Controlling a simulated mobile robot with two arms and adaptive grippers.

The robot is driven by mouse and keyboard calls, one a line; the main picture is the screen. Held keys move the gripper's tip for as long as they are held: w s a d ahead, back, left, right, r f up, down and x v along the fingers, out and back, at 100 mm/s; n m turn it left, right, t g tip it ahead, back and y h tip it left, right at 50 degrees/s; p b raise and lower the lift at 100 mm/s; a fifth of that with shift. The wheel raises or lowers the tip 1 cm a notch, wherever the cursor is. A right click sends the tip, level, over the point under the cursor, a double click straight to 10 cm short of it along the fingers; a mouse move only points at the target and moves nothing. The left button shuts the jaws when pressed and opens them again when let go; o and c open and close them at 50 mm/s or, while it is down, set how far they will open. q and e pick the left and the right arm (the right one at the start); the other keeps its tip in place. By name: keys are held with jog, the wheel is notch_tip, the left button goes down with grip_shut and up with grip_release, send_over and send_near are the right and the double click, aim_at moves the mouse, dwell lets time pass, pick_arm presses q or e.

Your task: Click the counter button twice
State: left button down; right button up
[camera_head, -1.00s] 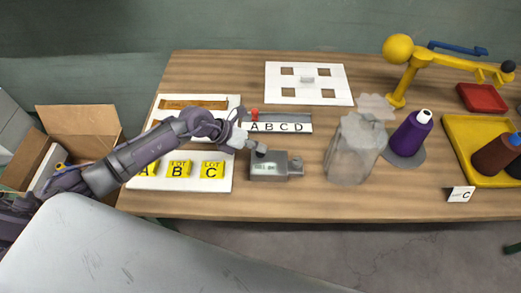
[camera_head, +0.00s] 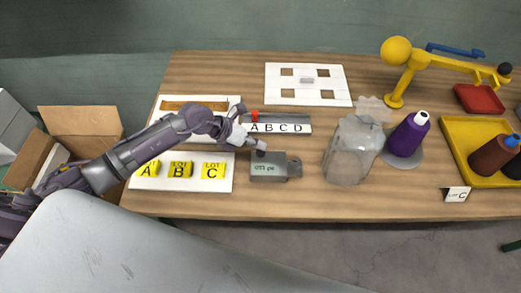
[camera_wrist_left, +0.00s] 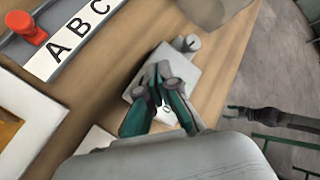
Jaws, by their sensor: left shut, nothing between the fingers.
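The counter is a small grey metal box (camera_head: 268,170) near the front middle of the table, with a display on its front face whose characters are too small to read surely and a round knob at its right end. In the left wrist view the counter (camera_wrist_left: 186,72) lies under and beyond the fingers. My left gripper (camera_head: 258,148) is shut and empty, with its tips at the counter's top left edge. In the left wrist view its closed fingertips (camera_wrist_left: 160,80) hide part of the counter's top. I cannot tell whether they touch it. The button is not clearly visible.
Left of the counter is a white board with yellow lot blocks (camera_head: 212,170). Bare table lies in front.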

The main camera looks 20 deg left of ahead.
aim_at(259, 152)
pick_arm(q)
jog(key=shift+r+p, duration=2.15)
jog(key=shift+r, duration=0.4)
pick_arm(e)
notch_tip(259, 152, up, 4)
jog(key=shift+r, duration=0.15)
jog(key=shift+a, duration=0.1)
